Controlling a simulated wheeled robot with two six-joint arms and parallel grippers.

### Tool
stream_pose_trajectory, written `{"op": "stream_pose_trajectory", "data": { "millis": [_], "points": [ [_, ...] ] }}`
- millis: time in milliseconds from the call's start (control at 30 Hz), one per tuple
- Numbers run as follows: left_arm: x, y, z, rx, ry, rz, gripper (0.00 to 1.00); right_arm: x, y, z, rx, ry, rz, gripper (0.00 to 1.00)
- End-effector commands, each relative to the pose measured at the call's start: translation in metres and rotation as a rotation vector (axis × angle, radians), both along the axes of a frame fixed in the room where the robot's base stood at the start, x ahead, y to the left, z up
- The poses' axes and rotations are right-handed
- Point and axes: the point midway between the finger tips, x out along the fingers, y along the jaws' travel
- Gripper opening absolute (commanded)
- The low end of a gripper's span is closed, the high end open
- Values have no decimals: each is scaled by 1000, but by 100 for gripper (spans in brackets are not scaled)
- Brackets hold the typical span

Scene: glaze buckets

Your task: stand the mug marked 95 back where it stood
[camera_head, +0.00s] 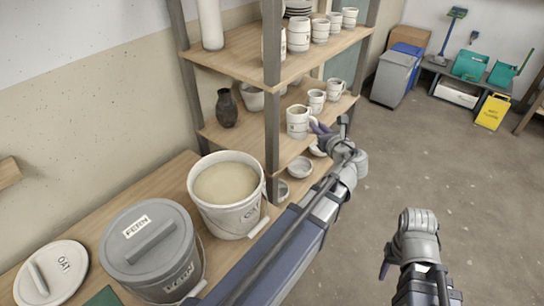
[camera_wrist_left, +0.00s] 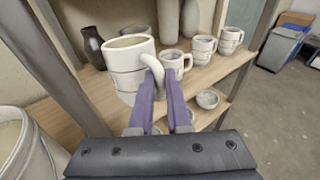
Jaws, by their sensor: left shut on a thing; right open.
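A white banded mug (camera_head: 297,122) is at the front of the middle shelf (camera_head: 240,140), near the upright post. It looks upright in the left wrist view (camera_wrist_left: 128,66); any number on it is unreadable. My left gripper (camera_head: 317,126) is shut on the mug's handle, with its purple fingers at the handle in the left wrist view (camera_wrist_left: 158,76). I cannot tell whether the mug's base touches the shelf or hovers just over it. My right gripper (camera_head: 385,268) is open and empty at the lower right, over the floor, partly hidden by its wrist.
More mugs (camera_head: 316,101) stand to the right along the same shelf. A dark vase (camera_head: 226,108) and a bowl (camera_head: 252,98) are behind on the left. The front post (camera_head: 272,90) is close by. An open glaze bucket (camera_head: 228,212) and a lidded bucket (camera_head: 150,262) stand on the bench.

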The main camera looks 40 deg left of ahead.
Motion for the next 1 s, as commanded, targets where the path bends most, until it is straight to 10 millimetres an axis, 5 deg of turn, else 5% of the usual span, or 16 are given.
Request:
{"op": "stream_pose_trajectory", "data": {
  "millis": [33,100,400,800,1000],
  "points": [
    [-2,-10,-25,16,-7,-14,0,0,0,-29,0,0,0,50],
    [-3,-20,-38,35,-17,-29,0,0,0,-46,0,0,0,50],
    [-8,-57,-76,97,-60,-81,0,0,0,-101,0,0,0,50],
    [-10,-69,-83,121,-77,-100,0,0,0,-114,0,0,1,50],
    [-9,-40,-83,120,-76,-93,0,0,0,-114,0,0,1,50]
  ]
}}
